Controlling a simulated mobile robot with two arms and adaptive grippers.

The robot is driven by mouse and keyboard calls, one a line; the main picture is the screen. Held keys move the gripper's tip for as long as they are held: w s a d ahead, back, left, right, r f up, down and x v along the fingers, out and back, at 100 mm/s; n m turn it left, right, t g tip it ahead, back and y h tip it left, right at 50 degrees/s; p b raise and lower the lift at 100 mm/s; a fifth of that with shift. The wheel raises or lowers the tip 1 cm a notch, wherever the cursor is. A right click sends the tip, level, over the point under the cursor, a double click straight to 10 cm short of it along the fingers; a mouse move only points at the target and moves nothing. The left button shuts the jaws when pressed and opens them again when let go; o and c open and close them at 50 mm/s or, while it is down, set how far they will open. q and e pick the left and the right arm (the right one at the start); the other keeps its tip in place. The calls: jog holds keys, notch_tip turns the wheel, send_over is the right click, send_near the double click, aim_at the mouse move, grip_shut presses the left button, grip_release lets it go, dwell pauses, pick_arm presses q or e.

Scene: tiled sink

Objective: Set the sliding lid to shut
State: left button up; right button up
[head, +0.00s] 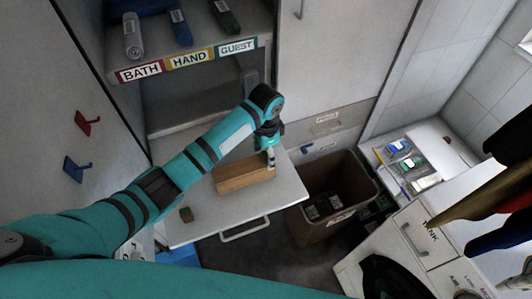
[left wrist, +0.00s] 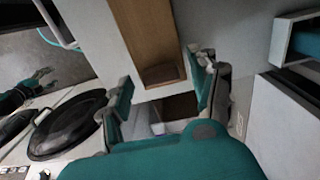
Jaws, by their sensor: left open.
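A long wooden box (head: 238,183) lies on a white pull-out board (head: 285,193). In the left wrist view the box's flat wooden top, seemingly the sliding lid (left wrist: 145,30), runs away from me. A darker recess (left wrist: 160,75) shows at its near end, so the box looks partly uncovered there. My left gripper (head: 271,160) points down at the box's right end. In the left wrist view its open fingers (left wrist: 162,95) stand on either side of that end; I cannot tell whether they touch it. What seems to be my right gripper (left wrist: 38,82) shows small at the left.
A brown bin (head: 335,190) stands right of the board. A washing machine (head: 415,245) is at the lower right, with hanging cloths (head: 500,205) above. Labelled towel shelves (head: 195,62) stand behind.

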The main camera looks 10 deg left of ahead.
pick_arm(q)
jog(key=shift+r, duration=0.15)
notch_tip(320, 180, up, 12)
pick_arm(e)
jog(key=shift+s+d, duration=0.1)
jog(key=shift+s, duration=0.5)
pick_arm(q)
jog(key=shift+s+f, duration=0.1)
jog(key=shift+f, duration=0.15)
